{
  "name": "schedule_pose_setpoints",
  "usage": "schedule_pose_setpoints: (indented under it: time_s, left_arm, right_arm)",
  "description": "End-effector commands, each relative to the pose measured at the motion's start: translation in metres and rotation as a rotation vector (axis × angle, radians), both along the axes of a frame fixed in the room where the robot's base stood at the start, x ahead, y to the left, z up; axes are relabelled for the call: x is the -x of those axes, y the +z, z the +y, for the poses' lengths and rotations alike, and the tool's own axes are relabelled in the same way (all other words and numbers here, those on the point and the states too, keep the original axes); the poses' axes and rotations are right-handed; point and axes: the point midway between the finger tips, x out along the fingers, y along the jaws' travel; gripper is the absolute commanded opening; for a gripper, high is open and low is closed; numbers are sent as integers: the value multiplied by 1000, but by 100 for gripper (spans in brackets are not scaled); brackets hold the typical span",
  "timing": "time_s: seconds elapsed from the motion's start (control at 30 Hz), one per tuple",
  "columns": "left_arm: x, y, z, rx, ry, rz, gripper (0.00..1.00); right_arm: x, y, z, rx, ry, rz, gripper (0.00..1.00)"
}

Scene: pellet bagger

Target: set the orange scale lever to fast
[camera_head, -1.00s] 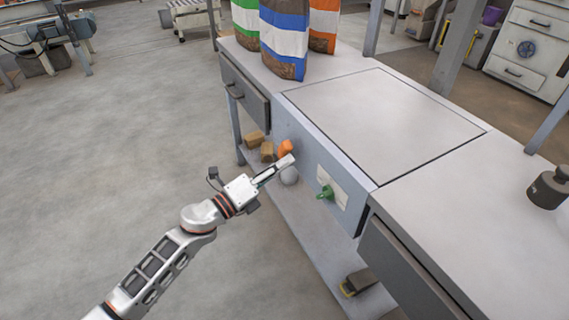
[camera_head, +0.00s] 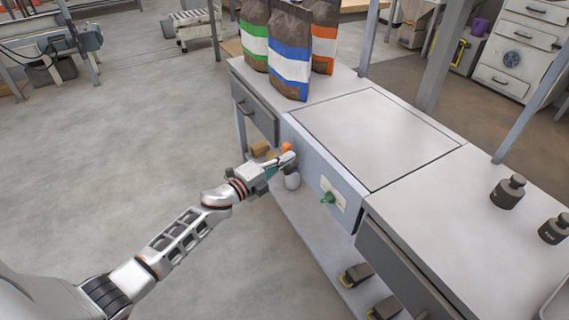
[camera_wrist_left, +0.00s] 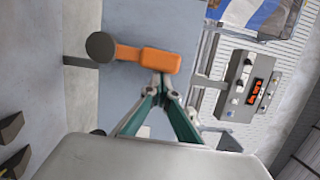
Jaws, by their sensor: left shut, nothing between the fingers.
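The orange lever (camera_head: 287,147) is on the grey front panel of the bench, largely hidden behind my left gripper in the head view. The left wrist view shows the lever's orange handle (camera_wrist_left: 150,58) with a dark round knob at its left end. My left gripper (camera_head: 291,157) is shut and empty. In the wrist view its fingertips (camera_wrist_left: 161,88) are at the lower edge of the handle, near its right end; I cannot tell if they touch it. Lever position markings are not readable. My right gripper is out of view.
A green lever (camera_head: 328,197) on a pale plate is further right on the front panel. Several bags (camera_head: 288,52) stand at the bench's far end. Dark weights (camera_head: 508,192) sit on the right of the bench top. A lower shelf holds small blocks.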

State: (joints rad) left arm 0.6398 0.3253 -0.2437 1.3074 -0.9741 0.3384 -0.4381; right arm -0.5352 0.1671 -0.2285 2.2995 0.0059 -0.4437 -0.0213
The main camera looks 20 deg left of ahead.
Motion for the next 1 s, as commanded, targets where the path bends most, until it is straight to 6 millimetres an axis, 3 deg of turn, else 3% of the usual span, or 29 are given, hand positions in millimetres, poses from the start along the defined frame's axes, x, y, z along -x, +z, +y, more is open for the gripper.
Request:
schedule_pose_setpoints:
  time_s: [0.03,0.57,1.0]
  left_arm:
    - [-7,20,5,33,2,11,0]
    - [-27,7,36,368,0,290,0]
    - [-34,3,44,367,0,290,0]
  right_arm:
    - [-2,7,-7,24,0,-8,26]
    - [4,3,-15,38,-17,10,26]
    - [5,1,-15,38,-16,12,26]
